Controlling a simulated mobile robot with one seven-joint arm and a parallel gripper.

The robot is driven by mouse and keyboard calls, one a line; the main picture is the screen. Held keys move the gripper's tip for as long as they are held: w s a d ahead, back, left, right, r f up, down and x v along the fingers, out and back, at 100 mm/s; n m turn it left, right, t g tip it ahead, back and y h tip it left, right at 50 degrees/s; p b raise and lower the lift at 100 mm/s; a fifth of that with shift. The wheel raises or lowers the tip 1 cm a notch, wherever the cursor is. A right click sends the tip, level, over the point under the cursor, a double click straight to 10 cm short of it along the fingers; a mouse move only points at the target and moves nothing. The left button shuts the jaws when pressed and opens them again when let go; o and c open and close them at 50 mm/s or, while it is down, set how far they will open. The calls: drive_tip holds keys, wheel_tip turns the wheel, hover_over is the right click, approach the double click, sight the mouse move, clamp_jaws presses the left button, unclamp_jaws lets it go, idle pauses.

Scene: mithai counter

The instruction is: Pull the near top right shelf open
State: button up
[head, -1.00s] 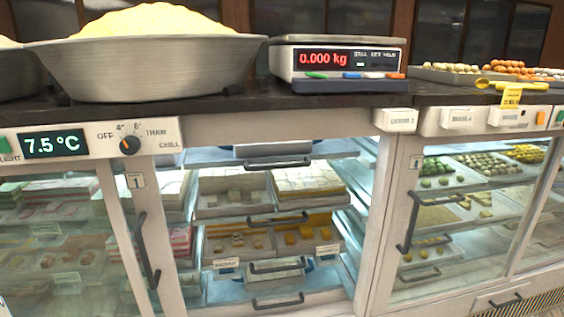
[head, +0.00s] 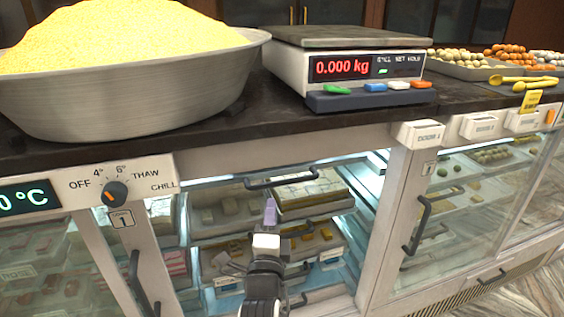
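The middle bay of the counter stands open, with stacked pull-out shelves inside. The highest dark bar handle (head: 282,179) spans the upper part of the bay, just under the counter. Below it is a shelf holding a tray of pale sweets (head: 312,193), and below that a shelf with yellow sweets (head: 318,240). My gripper (head: 268,215) reaches up from the bottom in front of these shelves, with a purple fingertip a little below the top handle. It appears not to touch it. The finger gap is unclear, and my arm hides parts of the lower shelves and handles.
A large metal bowl of yellow grains (head: 130,105) and a scale (head: 350,65) stand on the dark countertop (head: 300,122). A cabinet door with a dark handle (head: 418,225) is at right. A post with a handle (head: 140,278) borders the bay at left.

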sight(284, 184)
drive_tip(key=shift+m+h, duration=0.5)
drive_tip(key=shift+m, duration=0.1)
drive_tip(key=p+x, duration=0.1)
drive_tip(key=x, duration=0.3)
drive_tip(key=d+f+p+x, duration=0.1)
drive_tip(key=p+x, duration=0.1)
drive_tip(key=x, duration=0.2)
drive_tip(key=p+x, duration=0.2)
drive_tip(key=x, duration=0.2)
drive_tip(key=shift+w+d+f, duration=0.15)
drive_tip(key=shift+w+d, duration=0.15)
drive_tip(key=shift+d, duration=0.15)
drive_tip(key=shift+p+x, duration=0.4)
drive_tip(key=shift+x, duration=0.4)
drive_tip(key=shift+f, duration=0.15)
drive_tip(key=shift+c, duration=0.2)
clamp_jaws()
